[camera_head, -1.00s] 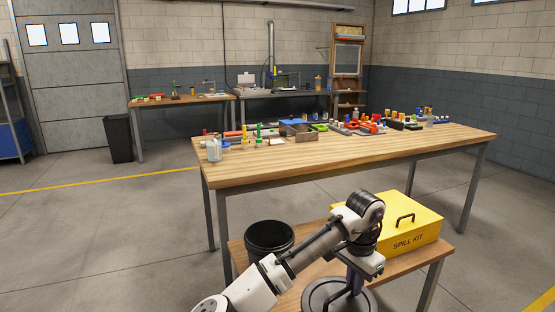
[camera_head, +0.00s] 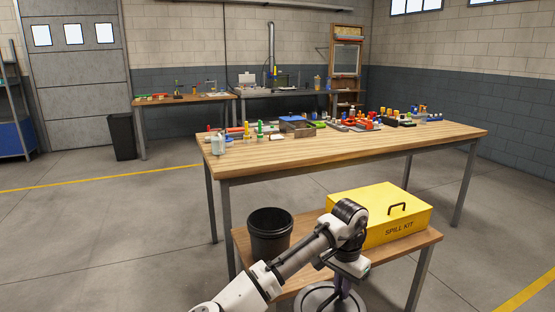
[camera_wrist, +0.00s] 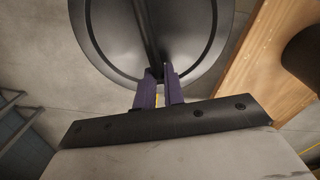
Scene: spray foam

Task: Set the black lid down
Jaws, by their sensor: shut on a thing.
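The black lid (camera_head: 312,300) is a round disc with a raised bar handle, low at the bottom edge of the head view, partly cut off and partly behind my arm. In the wrist view the lid (camera_wrist: 105,32) fills the top middle. My gripper (camera_wrist: 159,82) has its purple fingers shut on the bar handle; it also shows in the head view (camera_head: 343,284). The lid appears held at the front of the low wooden bench (camera_head: 409,262); whether it touches anything below is hidden.
An open black bucket (camera_head: 270,238) stands on the bench's left. A yellow spill kit box (camera_head: 382,216) takes up its right. A long wooden table (camera_head: 350,153) with several small items stands behind. In the wrist view, grey floor shows around the lid, with the bench edge (camera_wrist: 258,75) at right.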

